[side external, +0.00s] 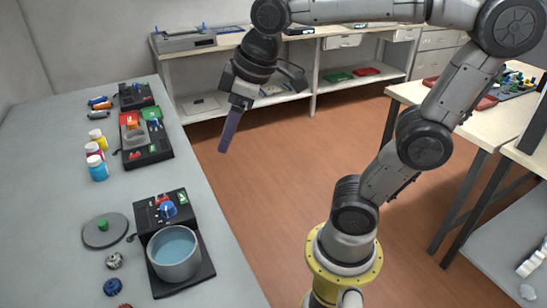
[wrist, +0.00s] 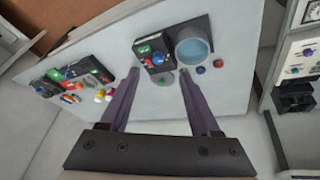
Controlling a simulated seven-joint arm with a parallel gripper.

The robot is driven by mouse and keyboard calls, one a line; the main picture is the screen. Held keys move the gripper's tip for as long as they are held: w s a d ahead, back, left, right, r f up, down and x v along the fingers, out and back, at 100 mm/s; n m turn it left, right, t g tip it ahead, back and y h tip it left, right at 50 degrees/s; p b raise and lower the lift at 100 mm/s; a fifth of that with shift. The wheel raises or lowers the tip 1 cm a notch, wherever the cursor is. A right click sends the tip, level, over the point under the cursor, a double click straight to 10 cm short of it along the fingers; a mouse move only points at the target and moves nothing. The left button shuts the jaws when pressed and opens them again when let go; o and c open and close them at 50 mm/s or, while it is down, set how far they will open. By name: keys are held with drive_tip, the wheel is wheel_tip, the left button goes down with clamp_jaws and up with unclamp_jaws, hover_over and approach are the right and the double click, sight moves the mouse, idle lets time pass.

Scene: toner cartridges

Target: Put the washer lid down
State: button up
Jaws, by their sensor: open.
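The washer lid (side external: 104,231), a grey disc with a green knob, lies on the grey table to the left of the washer. In the wrist view the lid (wrist: 161,80) shows between my fingertips, far beyond them. The washer is an uncovered grey tub (side external: 174,258) of blue water on a black base with a control panel; the tub (wrist: 192,52) also shows in the wrist view. My gripper (side external: 227,140), with purple fingers, hangs in the air past the table's right edge. It (wrist: 158,73) is open and empty, well apart from the lid.
Small knobs (side external: 114,261) lie in front of the lid. Bottles (side external: 97,168) and more black devices (side external: 147,142) stand farther back on the table. A shelf bench (side external: 310,45) stands at the back. Open floor lies right of the table.

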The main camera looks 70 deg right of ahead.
drive_tip(key=s+f+m+t, duration=0.1)
drive_tip(key=s+f+m, duration=0.2)
drive_tip(key=s+f, duration=0.2)
drive_tip(key=s, duration=0.3)
drive_tip(key=shift+s+d+f, duration=0.2)
drive_tip(key=shift+d+f, duration=0.05)
drive_tip(key=shift+d, duration=0.15)
